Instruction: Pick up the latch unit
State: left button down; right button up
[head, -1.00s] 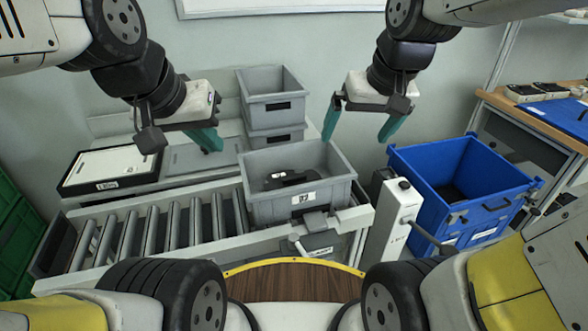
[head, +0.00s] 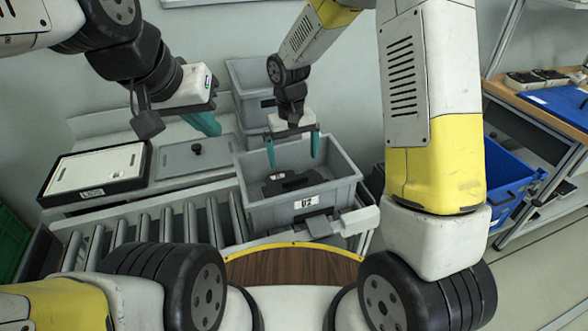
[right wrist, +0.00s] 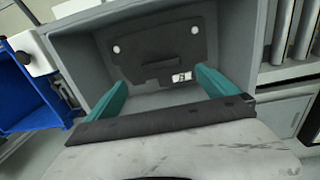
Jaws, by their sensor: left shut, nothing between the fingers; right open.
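The latch unit (head: 285,182) is a dark, flat part lying in the grey bin (head: 272,217) on the roller conveyor. In the right wrist view the latch unit (right wrist: 155,48) is a dark plate with two pale round spots and a small white label, flat on the bin floor. My right gripper (head: 293,152) is open above the bin, fingers pointing down, with nothing between them. Its teal fingers (right wrist: 160,92) flank the lower part of the latch unit in the right wrist view, apart from it. My left gripper (head: 207,124) is shut and empty, left of the bin.
Stacked grey bins (head: 247,82) stand behind. A white-topped black case (head: 97,170) and a grey lid with a knob (head: 194,160) lie left, behind the rollers (head: 205,215). A blue crate (head: 505,175) stands right, partly hidden by my right arm. A workbench is beyond.

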aim_at(294, 178)
notch_tip(294, 178, down, 7)
jog(key=shift+d+f, duration=0.1)
jog(key=shift+f, duration=0.1)
dwell(0.3)
grip_shut()
